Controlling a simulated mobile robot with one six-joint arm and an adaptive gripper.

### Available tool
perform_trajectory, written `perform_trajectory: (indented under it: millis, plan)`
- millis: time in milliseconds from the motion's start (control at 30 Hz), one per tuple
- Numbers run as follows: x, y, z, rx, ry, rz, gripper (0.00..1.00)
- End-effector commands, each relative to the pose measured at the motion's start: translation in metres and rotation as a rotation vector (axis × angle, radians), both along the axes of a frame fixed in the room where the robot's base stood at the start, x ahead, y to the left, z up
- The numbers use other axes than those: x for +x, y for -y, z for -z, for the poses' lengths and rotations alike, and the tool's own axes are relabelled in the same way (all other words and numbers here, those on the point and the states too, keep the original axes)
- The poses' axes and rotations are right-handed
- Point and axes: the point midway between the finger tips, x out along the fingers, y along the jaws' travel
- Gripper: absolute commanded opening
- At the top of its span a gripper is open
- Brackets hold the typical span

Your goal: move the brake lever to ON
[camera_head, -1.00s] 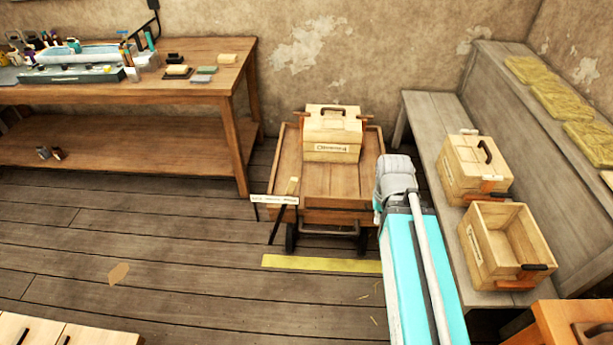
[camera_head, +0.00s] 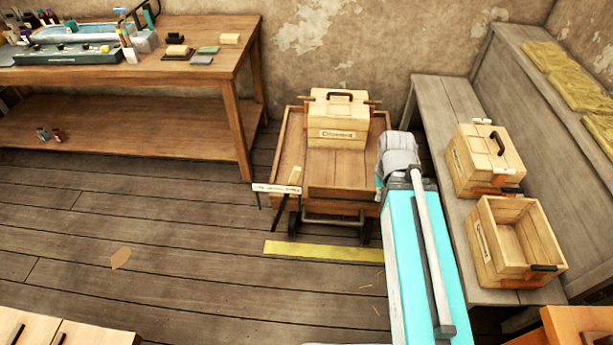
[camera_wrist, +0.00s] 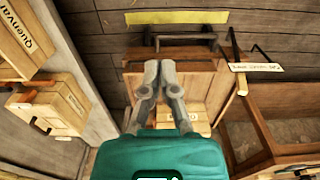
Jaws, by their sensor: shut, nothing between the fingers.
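The brake lever (camera_head: 284,203) is a thin dark rod with a pale wooden grip at its upper end. It stands tilted at the left front corner of the wooden cart (camera_head: 335,183), beside a white label plate (camera_head: 270,188) whose text is too small to read. In the wrist view the lever (camera_wrist: 236,55) and its label plate (camera_wrist: 256,67) are at the upper right. My gripper (camera_wrist: 160,66) is shut and empty, over the cart and left of the lever in that view. In the head view my arm hides the fingers.
A lidded wooden crate (camera_head: 338,135) rides on the cart. A closed crate (camera_head: 480,165) and an open crate (camera_head: 482,263) stand on the bench (camera_head: 440,98) at right. A workbench (camera_head: 225,60) is at left.

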Motion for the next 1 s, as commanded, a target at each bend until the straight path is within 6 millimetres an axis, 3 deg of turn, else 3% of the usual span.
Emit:
perform_trajectory:
  millis: [267, 367, 1000]
  plan:
    - [0.010, -0.005, 0.014, 0.034, -0.002, 0.051, 0.00]
    - [0.020, -0.016, 0.026, 0.070, -0.007, 0.101, 0.00]
    - [0.122, -0.067, 0.128, 0.464, -0.183, 0.723, 0.00]
